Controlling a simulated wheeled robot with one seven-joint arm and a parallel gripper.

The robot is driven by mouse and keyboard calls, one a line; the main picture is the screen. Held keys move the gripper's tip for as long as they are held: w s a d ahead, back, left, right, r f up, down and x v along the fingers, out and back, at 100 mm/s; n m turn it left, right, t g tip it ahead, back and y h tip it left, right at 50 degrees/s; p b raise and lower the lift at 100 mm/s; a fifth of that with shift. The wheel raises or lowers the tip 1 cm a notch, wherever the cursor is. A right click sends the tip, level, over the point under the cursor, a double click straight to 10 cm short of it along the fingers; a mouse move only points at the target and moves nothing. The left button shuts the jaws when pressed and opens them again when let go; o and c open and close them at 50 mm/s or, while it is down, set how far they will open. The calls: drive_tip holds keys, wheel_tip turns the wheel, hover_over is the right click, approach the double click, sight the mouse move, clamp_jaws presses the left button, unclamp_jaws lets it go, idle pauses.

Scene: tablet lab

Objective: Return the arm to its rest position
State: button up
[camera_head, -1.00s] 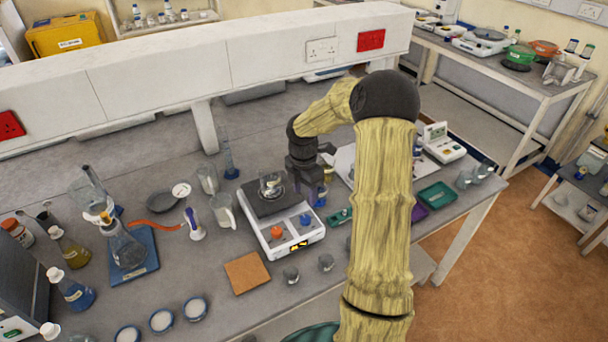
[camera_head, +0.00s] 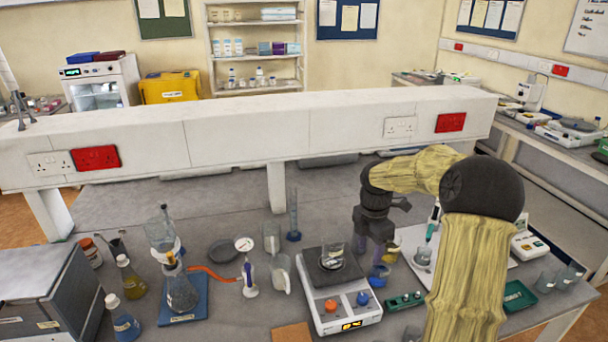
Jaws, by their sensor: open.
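My arm rises from the lower right, bends at a dark elbow, and reaches left over the bench. My gripper (camera_head: 376,252) points down above the bench, just right of the hotplate-like device (camera_head: 341,318) with a black top, an orange knob and a blue knob. A glass beaker (camera_head: 333,254) stands on that black top, left of my gripper and apart from it. My gripper is open; nothing shows held in it. Its fingertips are small and partly lost against the glassware behind.
A white mat (camera_head: 458,268) with a pipette and small beaker lies to the right. A white raised shelf (camera_head: 250,130) crosses behind the arm. A green tray (camera_head: 518,296) is at right.

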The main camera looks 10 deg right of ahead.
drive_tip(key=s+a+m+t, duration=0.1)
drive_tip(key=s+a+m, duration=0.6)
drive_tip(key=s+m, duration=0.3)
drive_tip(key=s+a+m+t, duration=0.2)
drive_tip(key=s+a+m, duration=0.6)
drive_tip(key=s+m, duration=0.2)
drive_tip(key=shift+m, duration=0.4)
drive_tip(key=shift+f, duration=0.1)
